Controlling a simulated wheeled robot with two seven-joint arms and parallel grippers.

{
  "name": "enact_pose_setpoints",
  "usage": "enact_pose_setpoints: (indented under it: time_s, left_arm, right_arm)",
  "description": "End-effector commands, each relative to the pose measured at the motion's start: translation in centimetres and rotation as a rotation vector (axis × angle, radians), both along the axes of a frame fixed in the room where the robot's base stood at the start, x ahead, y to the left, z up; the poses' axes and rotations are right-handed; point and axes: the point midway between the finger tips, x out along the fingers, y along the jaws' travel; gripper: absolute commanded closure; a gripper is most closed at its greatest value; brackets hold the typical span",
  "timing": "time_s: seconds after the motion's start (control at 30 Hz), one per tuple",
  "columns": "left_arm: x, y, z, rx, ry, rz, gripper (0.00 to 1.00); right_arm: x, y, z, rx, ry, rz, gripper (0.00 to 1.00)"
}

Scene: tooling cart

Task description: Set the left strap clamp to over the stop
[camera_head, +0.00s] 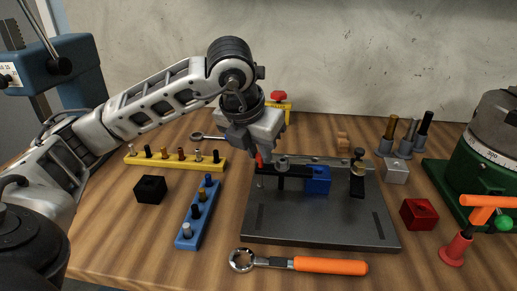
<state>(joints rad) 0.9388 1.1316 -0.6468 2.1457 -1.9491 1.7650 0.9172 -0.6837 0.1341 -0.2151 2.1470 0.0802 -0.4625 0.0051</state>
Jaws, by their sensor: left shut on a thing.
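My left gripper (259,158) reaches in from the upper left and points down at the left rear of the dark fixture plate (320,225). It is shut on a small red piece (259,160), which appears to be the handle of the left strap clamp. The black left strap clamp (290,171) seems to extend right toward the blue block (318,181); the gripper partly hides it. A grey rail (320,161) runs behind the block. Another black clamp (357,180) with a knob stands right of the block. I cannot tell which part is the stop. My right gripper is out of view.
A yellow rack (175,162) and a blue rack (198,212) stand left of the plate, near a black block (150,190). An orange-handled wrench (315,265) lies in front. A red block (419,214) and an orange-topped tool (455,248) stand at right.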

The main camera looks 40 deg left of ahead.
Motion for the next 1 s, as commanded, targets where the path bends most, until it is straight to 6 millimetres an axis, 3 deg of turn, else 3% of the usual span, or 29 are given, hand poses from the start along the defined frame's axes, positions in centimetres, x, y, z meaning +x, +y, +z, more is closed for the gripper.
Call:
enact_pose_setpoints:
  time_s: [0.57,0.6,0.63,1.0]
  left_arm:
    - [-0.09,-0.12,0.13,-0.001,-0.003,0.037,1.00]
    - [-0.10,-0.12,0.12,-0.001,-0.003,0.037,0.78]
    - [-0.10,-0.12,0.12,-0.001,-0.003,0.037,0.71]
    - [-0.25,-0.15,0.54,0.000,-0.003,0.037,0.71]
  right_arm:
    - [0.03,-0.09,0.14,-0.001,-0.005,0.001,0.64]
    - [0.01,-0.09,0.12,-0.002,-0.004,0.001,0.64]
    - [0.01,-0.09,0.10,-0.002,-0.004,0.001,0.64]
    - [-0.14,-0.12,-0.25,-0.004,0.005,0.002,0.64]
